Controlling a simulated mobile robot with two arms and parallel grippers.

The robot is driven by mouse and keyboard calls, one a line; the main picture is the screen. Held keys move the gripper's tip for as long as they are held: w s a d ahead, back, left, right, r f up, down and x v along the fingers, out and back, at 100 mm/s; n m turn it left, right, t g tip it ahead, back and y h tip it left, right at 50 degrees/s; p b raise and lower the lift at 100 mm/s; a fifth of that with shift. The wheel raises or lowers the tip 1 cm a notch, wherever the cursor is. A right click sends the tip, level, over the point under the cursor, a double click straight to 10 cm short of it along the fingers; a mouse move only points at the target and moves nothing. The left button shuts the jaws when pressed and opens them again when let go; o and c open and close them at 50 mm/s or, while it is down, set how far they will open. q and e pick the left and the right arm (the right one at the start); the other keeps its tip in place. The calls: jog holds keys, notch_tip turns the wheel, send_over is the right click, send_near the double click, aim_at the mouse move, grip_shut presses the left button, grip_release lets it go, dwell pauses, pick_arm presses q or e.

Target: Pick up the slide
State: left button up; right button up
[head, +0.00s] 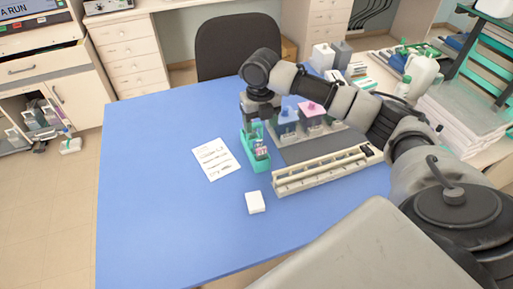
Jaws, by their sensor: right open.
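A small green holder (258,164) stands on the blue table, left of the staining jars. Small upright pieces with pink and pale parts, which look like slides (261,151), show inside it; they are too small to tell apart. My right gripper (254,124) points down right over the back of this holder, open. Its fingertips are partly lost against the holder, and I cannot tell whether they touch a slide. My left gripper is not in view.
Jars with blue (287,116) and pink (312,109) contents stand on a grey mat behind a long cream rack (322,172). A written paper (216,159) and a white block (255,202) lie nearby. The table's left side (150,180) is clear.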

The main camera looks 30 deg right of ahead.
aim_at(259, 141)
notch_tip(259, 141, down, 2)
jog(key=shift+f, duration=0.1)
jog(key=f+p, duration=0.1)
jog(key=f, duration=0.1)
jog(key=f+p, duration=0.1)
jog(key=f, duration=0.1)
jog(key=shift+w+a+f, duration=0.1)
jog(key=shift+a+f, duration=0.1)
jog(key=shift+f, duration=0.6)
jog(key=shift+c, duration=0.2)
jog(key=c, duration=1)
